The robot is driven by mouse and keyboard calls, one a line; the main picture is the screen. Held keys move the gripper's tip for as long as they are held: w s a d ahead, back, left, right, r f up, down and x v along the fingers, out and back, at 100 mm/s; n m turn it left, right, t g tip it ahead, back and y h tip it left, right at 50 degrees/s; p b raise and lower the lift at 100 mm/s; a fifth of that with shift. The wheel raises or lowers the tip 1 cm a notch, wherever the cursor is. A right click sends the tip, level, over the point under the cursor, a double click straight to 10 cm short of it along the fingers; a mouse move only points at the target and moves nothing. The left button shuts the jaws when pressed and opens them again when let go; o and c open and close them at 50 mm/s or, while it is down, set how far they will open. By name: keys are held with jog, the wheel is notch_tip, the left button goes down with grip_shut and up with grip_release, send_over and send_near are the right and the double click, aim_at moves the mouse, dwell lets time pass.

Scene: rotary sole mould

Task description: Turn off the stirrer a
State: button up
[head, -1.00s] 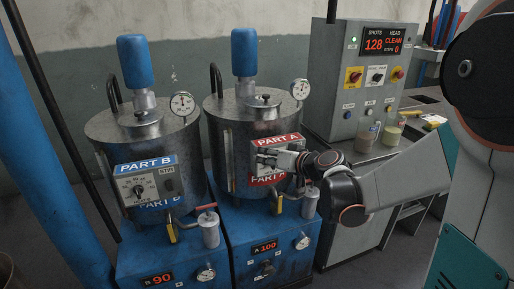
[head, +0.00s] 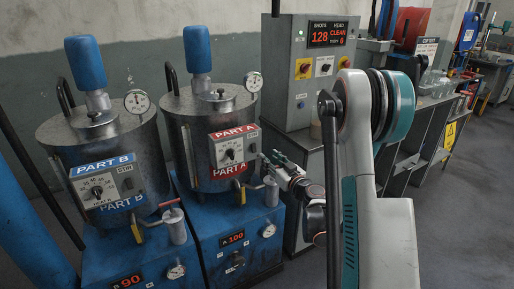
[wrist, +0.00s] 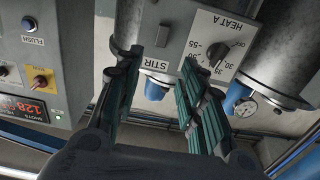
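The PART A control box (head: 229,158) is fixed to the front of the right-hand metal tank. It carries a round heat dial (head: 231,154) and, on its right, a small dark STIR switch (head: 252,148). In the wrist view, the box shows the HEAT A dial (wrist: 217,53), the STIR label (wrist: 155,64) and the dark switch (wrist: 162,36). The switch's on or off position cannot be told. My gripper (head: 268,159) is right of the box, apart from it. In the wrist view, my gripper (wrist: 161,62) is open and empty, its fingers pointing toward the STIR side.
The PART B tank (head: 105,140) stands at left with a similar box (head: 107,181). A grey control cabinet (head: 290,90) with a red display stands behind my arm. A small canister and valve (head: 270,190) sit below my gripper. Open floor lies at right.

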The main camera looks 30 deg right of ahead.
aim_at(254, 145)
jog(key=w+b, duration=0.1)
jog(key=w, duration=0.4)
jog(key=w+b, duration=0.1)
jog(key=w, duration=0.4)
jog(key=shift+w+a+b, duration=0.2)
jog(key=shift+w+b, duration=0.1)
jog(key=shift+c, duration=0.6)
grip_shut()
